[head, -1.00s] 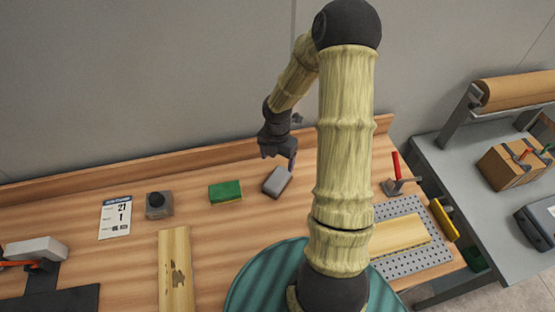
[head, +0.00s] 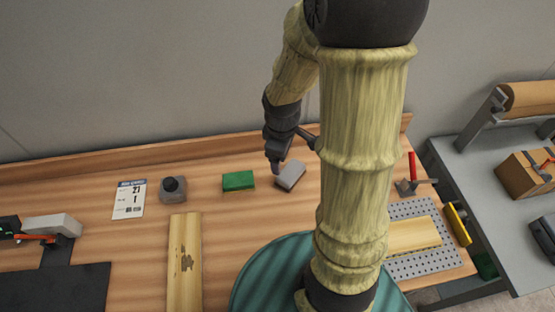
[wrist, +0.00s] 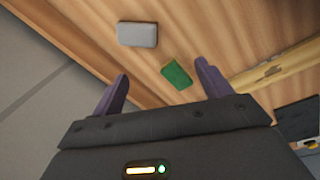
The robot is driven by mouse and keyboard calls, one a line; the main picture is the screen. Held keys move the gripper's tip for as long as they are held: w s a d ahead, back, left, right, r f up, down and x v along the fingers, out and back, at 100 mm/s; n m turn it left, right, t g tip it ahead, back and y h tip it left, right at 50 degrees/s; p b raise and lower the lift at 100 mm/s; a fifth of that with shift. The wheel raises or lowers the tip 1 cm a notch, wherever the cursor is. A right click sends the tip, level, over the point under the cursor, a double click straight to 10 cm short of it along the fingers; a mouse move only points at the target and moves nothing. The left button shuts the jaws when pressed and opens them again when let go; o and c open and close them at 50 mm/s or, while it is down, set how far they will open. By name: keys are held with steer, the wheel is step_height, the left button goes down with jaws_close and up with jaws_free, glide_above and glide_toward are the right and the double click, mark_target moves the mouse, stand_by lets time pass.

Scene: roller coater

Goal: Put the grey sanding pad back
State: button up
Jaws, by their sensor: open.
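The grey sanding pad (head: 290,175) lies on the wooden bench, to the right of a green pad (head: 238,181). In the wrist view the grey pad (wrist: 138,34) lies beyond my fingertips, toward the upper left, and the green pad (wrist: 176,74) lies nearer, between the finger directions. My gripper (head: 276,168) hangs above the bench close to the grey pad's left end in the head view. In the wrist view my gripper (wrist: 162,75) has its two purple fingers spread wide with nothing between them.
A wooden board (head: 185,262) lies in front. A perforated plate (head: 425,262) and a red-handled clamp (head: 412,180) are at the right. A low back ledge (head: 110,160) runs along the wall.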

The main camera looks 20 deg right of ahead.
steer(key=s+a+r+m+t, duration=0.1)
steer(key=s+a+r+m, duration=0.2)
steer(key=m, duration=0.6)
steer(key=shift+s+a+r+m+y, duration=0.35)
steer(key=shift+s+r, duration=0.5)
steer(key=shift+s, duration=0.4)
steer(key=shift+d+f, duration=0.1)
step_height(320, 180, down, 2)
steer(key=b, duration=0.2)
steer(key=shift+f+b, duration=0.25)
steer(key=shift+b, duration=0.1)
